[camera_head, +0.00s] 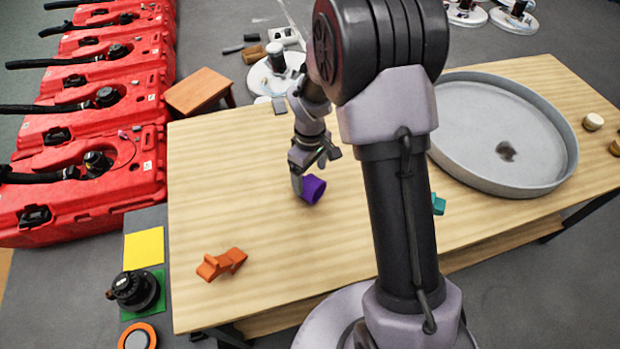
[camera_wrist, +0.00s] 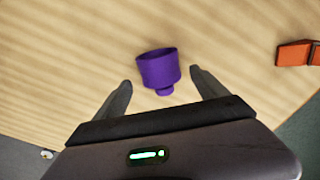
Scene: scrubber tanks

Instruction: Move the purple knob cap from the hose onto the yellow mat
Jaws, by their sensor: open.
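The purple knob cap (camera_head: 313,189) lies on its side on the wooden table, in the middle of the head view. It also shows in the wrist view (camera_wrist: 159,70), with its wide end away from my gripper and its narrow stub towards it. My gripper (camera_wrist: 160,85) is open, with one finger on either side of the cap and gaps between; I cannot tell its height above the table. In the head view my gripper (camera_head: 298,183) is just left of the cap. The yellow mat (camera_head: 144,247) lies flat and bare at the lower left, beside the table. No hose is identifiable near the cap.
An orange piece (camera_head: 222,264) lies on the table (camera_head: 225,180) at front left. A teal piece (camera_head: 438,204) and a large grey round tray (camera_head: 470,165) are to the right. A green mat (camera_head: 157,302) holds a black knob (camera_head: 134,290). Red tanks (camera_head: 80,195) stand at left.

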